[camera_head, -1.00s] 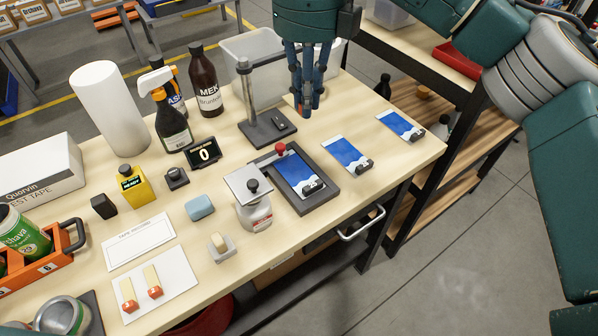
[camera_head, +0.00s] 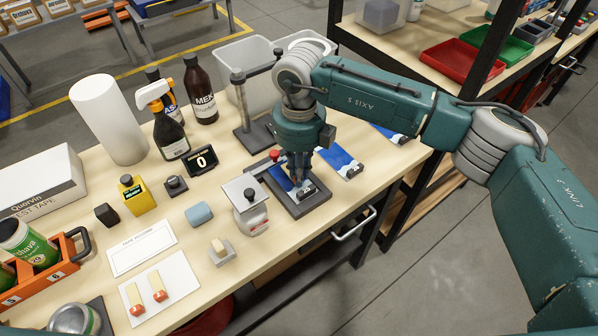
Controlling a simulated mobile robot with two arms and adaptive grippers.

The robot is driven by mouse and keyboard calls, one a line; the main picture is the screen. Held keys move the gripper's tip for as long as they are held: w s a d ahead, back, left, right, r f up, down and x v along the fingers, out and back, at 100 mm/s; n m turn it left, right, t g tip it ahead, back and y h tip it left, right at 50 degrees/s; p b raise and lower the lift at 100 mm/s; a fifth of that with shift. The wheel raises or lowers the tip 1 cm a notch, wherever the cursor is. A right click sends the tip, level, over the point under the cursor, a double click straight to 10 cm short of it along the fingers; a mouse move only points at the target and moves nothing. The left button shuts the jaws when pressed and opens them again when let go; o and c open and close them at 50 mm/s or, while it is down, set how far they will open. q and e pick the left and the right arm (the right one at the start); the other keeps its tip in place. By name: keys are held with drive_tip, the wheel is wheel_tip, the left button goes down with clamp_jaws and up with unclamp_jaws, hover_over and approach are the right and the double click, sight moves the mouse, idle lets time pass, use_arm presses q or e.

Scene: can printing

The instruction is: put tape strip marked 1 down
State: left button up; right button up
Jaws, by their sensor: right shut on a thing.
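My right gripper (camera_head: 300,186) points down over the dark frame (camera_head: 310,208) and the blue-and-white panel (camera_head: 278,178) lying in it. Its fingers are shut on a small piece that they hide now. A tan and red bit between them earlier resembles a tape strip. I cannot read a number on it or tell whether it touches the panel. Two pale strips with red ends, a left strip (camera_head: 133,294) and a right strip (camera_head: 155,281), lie on a white card (camera_head: 178,277). My left gripper is out of view.
A metal-topped device (camera_head: 246,190) stands just left of the frame. Blue-and-white panels lie to the right, one (camera_head: 341,160) close to the gripper. A stand (camera_head: 240,105), bottles (camera_head: 202,90) and clear bins (camera_head: 250,55) stand behind.

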drive_tip(key=shift+f, duration=0.85)
drive_tip(key=o, duration=0.5)
drive_tip(key=shift+r, duration=0.1)
drive_tip(key=shift+r, duration=0.2)
wheel_tip(320, 180, up, 12)
drive_tip(key=b, duration=0.4)
drive_tip(key=shift+f, duration=0.1)
drive_tip(key=shift+f, duration=0.1)
